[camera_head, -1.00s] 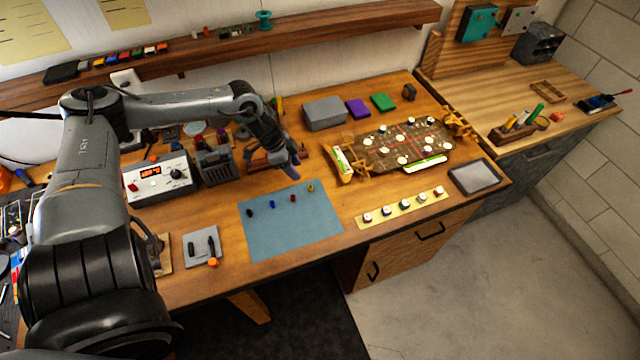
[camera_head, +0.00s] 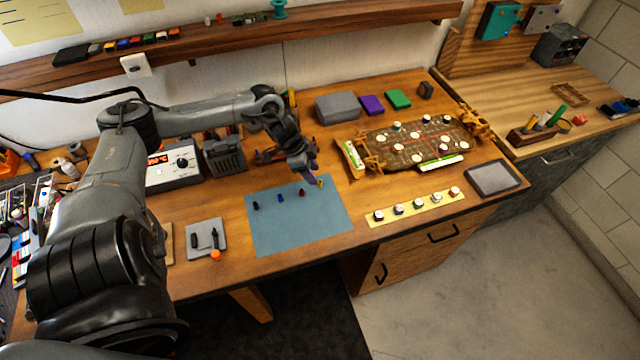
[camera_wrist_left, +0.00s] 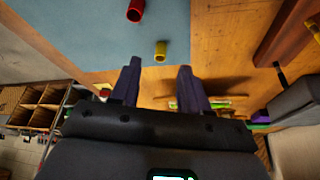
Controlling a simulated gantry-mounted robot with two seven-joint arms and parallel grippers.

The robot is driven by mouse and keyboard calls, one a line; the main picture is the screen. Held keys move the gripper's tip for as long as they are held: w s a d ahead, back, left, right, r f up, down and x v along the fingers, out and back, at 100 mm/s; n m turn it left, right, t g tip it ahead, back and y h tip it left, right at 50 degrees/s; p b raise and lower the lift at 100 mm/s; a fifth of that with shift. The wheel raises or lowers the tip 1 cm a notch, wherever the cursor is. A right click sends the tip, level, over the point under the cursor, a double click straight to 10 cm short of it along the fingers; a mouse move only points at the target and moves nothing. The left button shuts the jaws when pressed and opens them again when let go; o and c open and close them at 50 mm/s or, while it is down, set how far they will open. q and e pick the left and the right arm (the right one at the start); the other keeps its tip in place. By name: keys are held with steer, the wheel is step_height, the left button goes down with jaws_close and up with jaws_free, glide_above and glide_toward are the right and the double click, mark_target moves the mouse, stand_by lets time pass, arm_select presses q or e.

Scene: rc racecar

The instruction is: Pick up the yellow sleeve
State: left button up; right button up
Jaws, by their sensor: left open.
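The yellow sleeve (camera_wrist_left: 160,50) is a small upright cylinder on the blue mat (camera_head: 270,236). In the head view it shows as a small yellow spot (camera_head: 321,184) near the mat's upper right corner, close to my fingertips. My left gripper (camera_head: 313,178) reaches down at that corner. In the left wrist view its two dark fingers (camera_wrist_left: 160,67) are spread apart and empty, with the sleeve just beyond the gap between the tips. A red sleeve (camera_head: 302,192) stands beside it, also seen in the left wrist view (camera_wrist_left: 135,11). My right gripper is not in view.
A blue sleeve (camera_head: 281,198) and a black sleeve (camera_head: 256,205) stand farther left on the mat. The circuit-board car chassis (camera_head: 410,145) lies to the right. A yellow strip with several round parts (camera_head: 410,210) lies in front of it. The mat's front half is clear.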

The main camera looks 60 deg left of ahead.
mark_target(322, 184)
arm_select(q)
steer(key=shift+p+x, duration=0.3)
steer(key=shift+x, duration=2.05)
steer(key=shift+w, duration=0.15)
steer(key=shift+c, duration=0.4)
jaws_close()
